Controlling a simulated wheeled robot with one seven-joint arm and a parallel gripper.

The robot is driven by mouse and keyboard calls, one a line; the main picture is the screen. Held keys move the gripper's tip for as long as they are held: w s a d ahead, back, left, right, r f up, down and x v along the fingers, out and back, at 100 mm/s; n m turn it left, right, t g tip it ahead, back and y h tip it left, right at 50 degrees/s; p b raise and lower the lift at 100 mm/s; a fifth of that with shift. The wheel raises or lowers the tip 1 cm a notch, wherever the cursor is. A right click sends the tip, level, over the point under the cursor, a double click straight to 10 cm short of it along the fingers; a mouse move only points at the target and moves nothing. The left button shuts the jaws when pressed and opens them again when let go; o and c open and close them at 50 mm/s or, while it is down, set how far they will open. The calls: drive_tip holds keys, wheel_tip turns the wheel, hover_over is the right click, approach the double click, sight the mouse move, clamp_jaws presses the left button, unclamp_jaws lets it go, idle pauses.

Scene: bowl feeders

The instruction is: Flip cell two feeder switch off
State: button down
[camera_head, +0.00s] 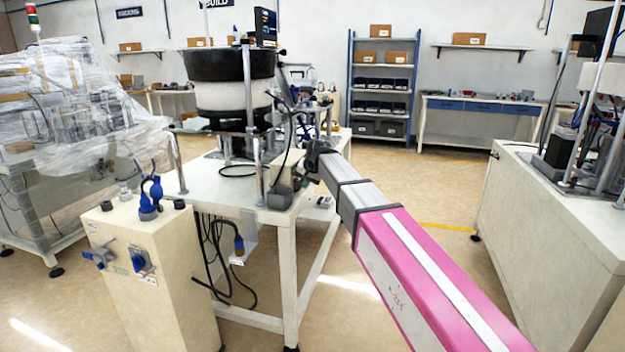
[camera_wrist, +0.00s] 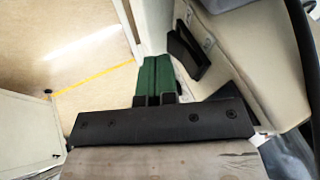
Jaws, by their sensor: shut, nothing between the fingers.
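In the wrist view a black switch (camera_wrist: 187,48) sits on a cream box (camera_wrist: 245,48), just right of my fingertips. Its printed label and its on or off position are too small to read. My gripper (camera_wrist: 157,64) has two green fingers shut together with nothing between them, and a narrow gap seems to part them from the switch. In the head view my gripper (camera_head: 310,168) reaches the right side of the bowl feeder's table (camera_head: 225,180), by a small box (camera_head: 283,180). The switch cannot be made out there. The feeder (camera_head: 228,85) has a black bowl on a white drum.
A cream cabinet (camera_head: 160,275) with blue connectors stands at the front left. A dark cable (camera_wrist: 300,50) hangs at the right of the wrist view. Another cream machine (camera_head: 545,215) stands to the right. The floor (camera_head: 430,200) between the machines is clear.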

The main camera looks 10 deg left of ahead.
drive_tip(key=shift+a+f, duration=0.15)
drive_tip(key=shift+a, duration=0.35)
drive_tip(key=shift+f, duration=0.1)
drive_tip(key=shift+a+f+y, duration=0.1)
drive_tip(key=shift+a+y, duration=0.1)
drive_tip(key=shift+y, duration=0.2)
drive_tip(key=shift+r, duration=0.85)
drive_tip(key=d+v, duration=0.2)
drive_tip(key=v, duration=1.1)
drive_tip(key=shift+w+f, duration=0.4)
